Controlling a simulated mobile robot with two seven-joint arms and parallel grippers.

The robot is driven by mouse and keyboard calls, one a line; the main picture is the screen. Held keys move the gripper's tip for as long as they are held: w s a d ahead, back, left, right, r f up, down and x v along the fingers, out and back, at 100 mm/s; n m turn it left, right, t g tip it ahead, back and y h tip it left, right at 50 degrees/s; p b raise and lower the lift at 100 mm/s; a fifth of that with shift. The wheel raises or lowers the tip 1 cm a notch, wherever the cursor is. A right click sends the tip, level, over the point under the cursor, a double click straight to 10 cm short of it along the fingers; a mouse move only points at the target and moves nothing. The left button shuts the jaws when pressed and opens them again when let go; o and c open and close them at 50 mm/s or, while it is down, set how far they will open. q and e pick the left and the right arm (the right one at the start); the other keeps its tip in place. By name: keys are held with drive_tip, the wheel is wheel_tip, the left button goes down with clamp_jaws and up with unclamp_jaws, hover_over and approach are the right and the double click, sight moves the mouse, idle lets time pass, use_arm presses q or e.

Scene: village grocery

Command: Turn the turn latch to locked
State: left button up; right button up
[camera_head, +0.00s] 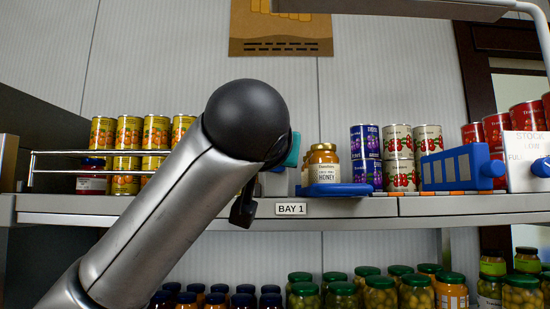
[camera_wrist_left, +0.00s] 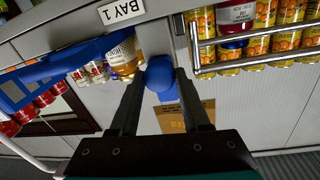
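A rounded blue knob (camera_wrist_left: 162,75) is at the end of a grey upright piece in the left wrist view; it may be the turn latch, but no lock marking is readable. My left gripper (camera_wrist_left: 161,82) has one black finger on each side of this knob. The knob nearly fills the gap; whether both fingers touch it I cannot tell. My right gripper is in neither view.
A shelf (camera_head: 350,208) labelled BAY 1 carries a honey jar (camera_head: 323,165) on a blue tray (camera_head: 335,189), several cans, and a metal rail (camera_head: 90,153) at left. A blue slotted part (camera_head: 455,168) and a white stock sign (camera_head: 527,147) are at right. Jars stand below.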

use_arm(q)
clamp_jaws()
drive_tip(key=n+y+b, duration=0.1)
drive_tip(key=n+b, duration=0.2)
drive_tip(key=n, duration=0.6)
drive_tip(key=n+t+b, duration=0.1)
drive_tip(key=n+b, duration=0.2)
drive_tip(key=n, duration=0.7)
drive_tip(key=shift+y, duration=0.4)
idle(0.4)
